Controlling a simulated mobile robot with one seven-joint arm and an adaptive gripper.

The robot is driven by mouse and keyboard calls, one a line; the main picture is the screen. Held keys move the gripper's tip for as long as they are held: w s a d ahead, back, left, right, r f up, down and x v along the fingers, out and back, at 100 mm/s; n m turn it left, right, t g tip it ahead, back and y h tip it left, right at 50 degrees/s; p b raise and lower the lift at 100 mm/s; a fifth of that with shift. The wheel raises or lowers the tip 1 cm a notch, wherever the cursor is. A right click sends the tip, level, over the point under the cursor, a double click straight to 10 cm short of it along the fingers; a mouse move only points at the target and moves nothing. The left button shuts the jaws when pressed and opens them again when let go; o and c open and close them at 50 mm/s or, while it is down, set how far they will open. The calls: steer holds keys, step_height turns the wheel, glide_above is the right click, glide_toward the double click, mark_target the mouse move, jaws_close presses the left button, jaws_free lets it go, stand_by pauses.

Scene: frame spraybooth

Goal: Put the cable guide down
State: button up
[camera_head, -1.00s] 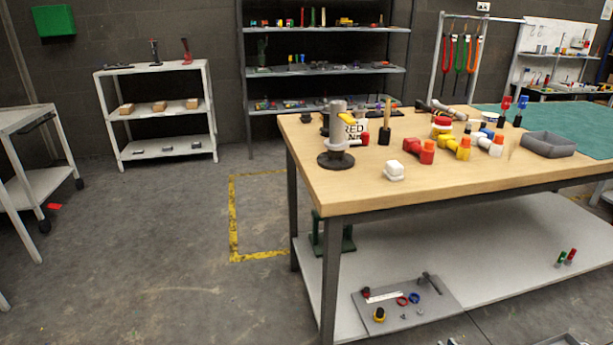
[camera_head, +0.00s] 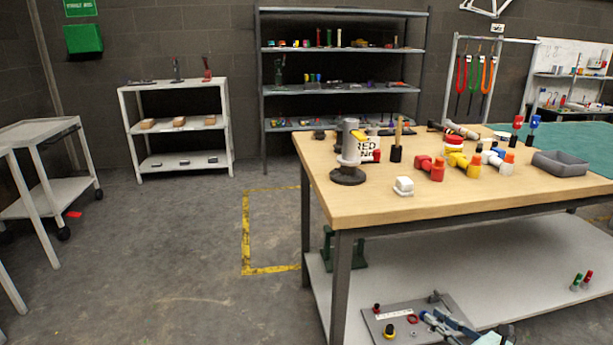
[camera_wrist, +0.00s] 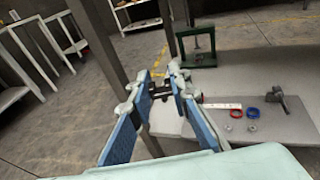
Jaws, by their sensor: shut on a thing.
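My gripper (camera_wrist: 163,84) has blue-padded fingers and is shut on a small dark piece (camera_wrist: 160,91), seen between the fingertips in the wrist view. I take this piece to be the cable guide; its full shape is hidden by the fingers. In the head view my gripper (camera_head: 436,317) shows at the bottom right, by the grey board (camera_head: 375,313) on the bench's lower shelf. The board also shows in the wrist view (camera_wrist: 275,133), beyond and right of the fingers. I cannot tell whether the held piece touches anything.
The board carries a red ring (camera_wrist: 236,114), a blue ring (camera_wrist: 252,113), a white label strip (camera_wrist: 222,106) and a dark grey fixture (camera_wrist: 280,97). A green frame (camera_wrist: 198,48) stands behind. A dark bench leg (camera_head: 341,285) is close by. The lower shelf (camera_head: 480,255) is largely clear.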

steer(key=s+a+r+n+g+y+p, duration=0.1)
steer(key=s+a+r+n+g+y, duration=0.15)
steer(key=a+r, duration=0.75)
steer(key=s+a+r+n+g+y, duration=0.1)
steer(key=a+r+n+g+y, duration=0.2)
steer(key=a+r, duration=0.65)
step_height(320, 180, up, 24)
steer(key=a+p, duration=0.1)
steer(key=p, duration=3.2)
steer(key=shift+w+a+r+t, duration=0.15)
steer(key=shift+a+r+t, duration=0.05)
steer(key=shift+a+t, duration=0.15)
